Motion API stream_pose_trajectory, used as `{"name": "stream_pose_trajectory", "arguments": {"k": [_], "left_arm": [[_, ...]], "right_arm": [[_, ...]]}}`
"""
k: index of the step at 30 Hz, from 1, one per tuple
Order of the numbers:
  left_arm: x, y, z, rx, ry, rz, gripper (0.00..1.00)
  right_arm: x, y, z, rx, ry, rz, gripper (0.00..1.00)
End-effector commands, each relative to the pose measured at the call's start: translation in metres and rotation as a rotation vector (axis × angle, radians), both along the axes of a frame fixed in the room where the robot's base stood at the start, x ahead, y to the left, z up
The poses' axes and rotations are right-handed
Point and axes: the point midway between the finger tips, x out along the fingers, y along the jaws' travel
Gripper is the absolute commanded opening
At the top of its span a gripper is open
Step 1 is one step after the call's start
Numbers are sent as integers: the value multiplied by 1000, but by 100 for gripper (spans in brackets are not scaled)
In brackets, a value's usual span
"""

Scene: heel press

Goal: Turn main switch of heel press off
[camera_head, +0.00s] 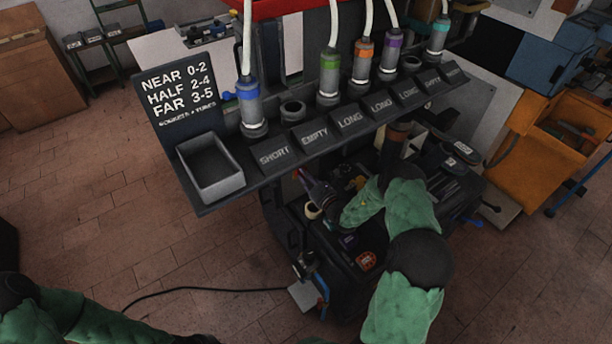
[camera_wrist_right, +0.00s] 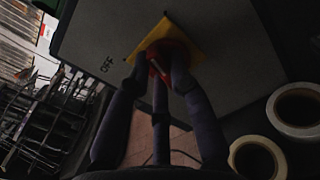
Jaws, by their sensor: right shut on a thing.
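The main switch is a red knob (camera_wrist_right: 160,62) on a yellow plate (camera_wrist_right: 184,32), mounted on a grey panel (camera_wrist_right: 225,60) of the heel press. The word OFF is printed on the panel to the left of the plate in the right wrist view. My right gripper (camera_wrist_right: 158,82) is shut on the red knob, its dark fingers around it and hiding part of it. In the head view my right gripper (camera_head: 308,184) reaches under the press's label shelf, with a bit of red at its tips. Only my left arm shows at the bottom left; its gripper is out of view.
The dark label shelf (camera_head: 292,165) with hose-fed cylinders and a grey tray (camera_head: 211,168) overhangs my right gripper. Tape rolls (camera_wrist_right: 296,108) lie to the right in the right wrist view. An orange cart (camera_head: 530,150) stands at right.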

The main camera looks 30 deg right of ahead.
Motion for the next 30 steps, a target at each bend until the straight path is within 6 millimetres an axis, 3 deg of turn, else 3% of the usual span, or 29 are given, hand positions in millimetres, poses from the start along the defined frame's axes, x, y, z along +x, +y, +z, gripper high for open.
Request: {"name": "stream_pose_trajectory", "arguments": {"k": [30], "left_arm": [[0,0,0,0,0,0,0]], "right_arm": [[-1,5,-6,-903,-69,1,0]]}}
